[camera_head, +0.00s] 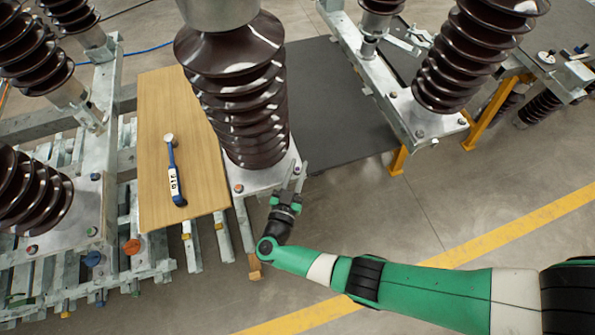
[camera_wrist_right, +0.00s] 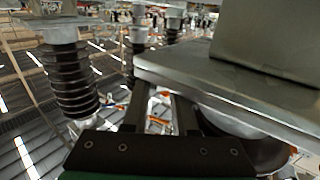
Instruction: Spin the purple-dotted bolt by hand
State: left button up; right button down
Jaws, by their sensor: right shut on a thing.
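The central brown ribbed insulator (camera_head: 240,105) stands on a grey metal base plate (camera_head: 258,181). A bolt with a reddish mark (camera_head: 239,188) sits at the plate's near left corner. My right gripper (camera_head: 296,172) is at the plate's right corner, with its fingers pointing up in the picture. I cannot make out a purple dot. In the right wrist view, the gripper fingers (camera_wrist_right: 160,98) reach to the edge of a metal plate (camera_wrist_right: 225,88). My left gripper is not in view.
A blue-and-white torque wrench (camera_head: 174,175) lies on a wooden board (camera_head: 205,150) left of the insulator. Other insulators on metal frames stand at the left (camera_head: 30,205) and upper right (camera_head: 465,55). A dark mat (camera_head: 335,105) lies behind. Floor at lower right is open.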

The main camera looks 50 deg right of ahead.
jog(key=shift+f+m+g+h+b, duration=0.15)
jog(key=shift+m+g+h+b, duration=0.25)
jog(key=shift+m+g+b, duration=0.5)
jog(key=shift+g+b, duration=0.3)
jog(key=shift+g, duration=0.2)
jog(key=shift+r, duration=0.2)
jog(key=c, duration=0.7)
grip_release()
jog(key=b+v, duration=0.2)
jog(key=v, duration=0.9)
jog(key=shift+a+f, duration=0.2)
jog(key=shift+a, duration=0.1)
